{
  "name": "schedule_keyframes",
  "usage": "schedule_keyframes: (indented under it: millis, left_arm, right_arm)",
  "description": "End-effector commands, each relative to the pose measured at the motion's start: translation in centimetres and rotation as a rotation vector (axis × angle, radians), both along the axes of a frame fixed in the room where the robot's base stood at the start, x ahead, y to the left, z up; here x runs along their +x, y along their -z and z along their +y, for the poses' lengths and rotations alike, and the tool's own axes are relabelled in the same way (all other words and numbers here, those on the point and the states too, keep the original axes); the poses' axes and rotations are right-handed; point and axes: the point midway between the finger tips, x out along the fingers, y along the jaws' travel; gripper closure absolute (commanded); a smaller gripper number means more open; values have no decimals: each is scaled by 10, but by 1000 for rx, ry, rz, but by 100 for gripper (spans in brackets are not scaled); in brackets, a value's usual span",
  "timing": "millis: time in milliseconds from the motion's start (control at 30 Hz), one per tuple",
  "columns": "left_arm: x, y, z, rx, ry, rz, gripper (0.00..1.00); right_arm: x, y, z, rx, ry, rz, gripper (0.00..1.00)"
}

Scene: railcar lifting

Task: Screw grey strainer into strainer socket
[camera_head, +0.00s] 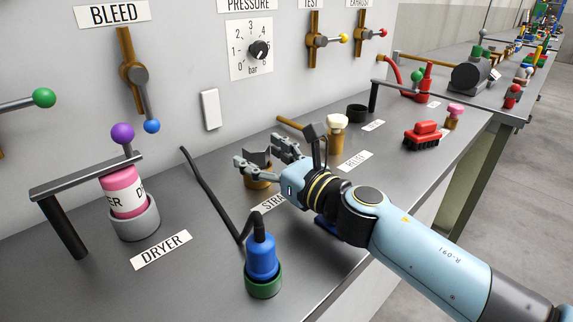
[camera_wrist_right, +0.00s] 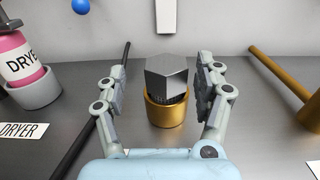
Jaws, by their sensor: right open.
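The grey strainer (camera_wrist_right: 166,74) has a block-shaped head and sits in the brass-coloured strainer socket (camera_wrist_right: 165,110). A dark ridged band shows between its head and the socket rim. In the head view, the strainer (camera_head: 257,156) and socket (camera_head: 258,180) are partly covered by my right gripper (camera_head: 257,149). My right gripper is open, and in the wrist view its two fingers (camera_wrist_right: 160,84) stand on either side of the strainer head. My left gripper is not in view.
A pink dryer (camera_head: 124,190) stands in a grey holder under a bar at left. A blue part (camera_head: 261,256) in a green ring stands at front. A black rod (camera_head: 210,196) lies left of the socket. A cream-topped brass part (camera_head: 337,134) stands behind my right wrist.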

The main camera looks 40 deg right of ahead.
Motion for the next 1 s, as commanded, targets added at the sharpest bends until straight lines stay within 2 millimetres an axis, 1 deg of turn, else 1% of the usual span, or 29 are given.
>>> schedule_keyframes:
  millis: [33, 133, 367, 800, 1000]
  left_arm:
    - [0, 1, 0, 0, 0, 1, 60]
    - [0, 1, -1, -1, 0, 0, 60]
    - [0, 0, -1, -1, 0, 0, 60]
    - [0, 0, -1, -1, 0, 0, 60]
    - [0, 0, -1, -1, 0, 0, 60]
  right_arm:
    - [-10, 8, -3, -2, 2, 15, 30]
    - [-26, 6, -5, -4, 3, 13, 30]
    - [-48, 3, -10, -8, 4, 8, 30]
    - [-83, 0, -14, -13, -1, 3, 30]
    - [-91, -3, -15, -10, 0, -6, 30]
